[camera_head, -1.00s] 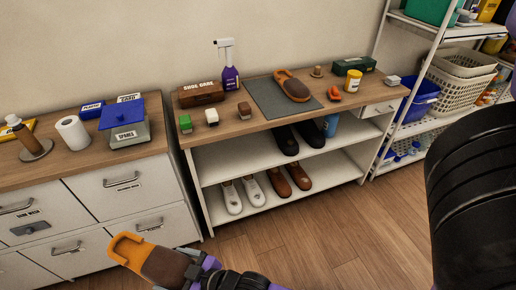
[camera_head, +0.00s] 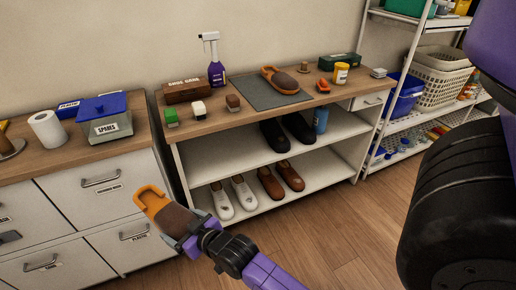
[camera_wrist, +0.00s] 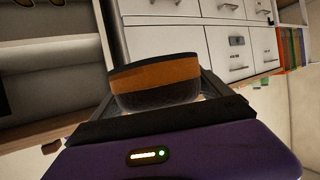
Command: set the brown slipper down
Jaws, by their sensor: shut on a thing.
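The brown slipper (camera_head: 166,212), with an orange front part and a dark brown part, is held in my gripper (camera_head: 190,238) in the head view. It is in the air in front of the drawer cabinet, left of the shoe shelf. In the wrist view the slipper's orange and dark brown end (camera_wrist: 155,82) sits between the jaws, which are shut on it. A similar orange and brown slipper (camera_head: 285,80) lies on a grey mat (camera_head: 252,94) on top of the shoe bench (camera_head: 240,118).
White shoes (camera_head: 232,197), brown shoes (camera_head: 281,181) and black shoes (camera_head: 286,132) stand on the bench shelves. A purple spray bottle (camera_head: 215,70), a shoe care box (camera_head: 190,92) and brushes stand on top. The wooden floor (camera_head: 340,225) in front is clear.

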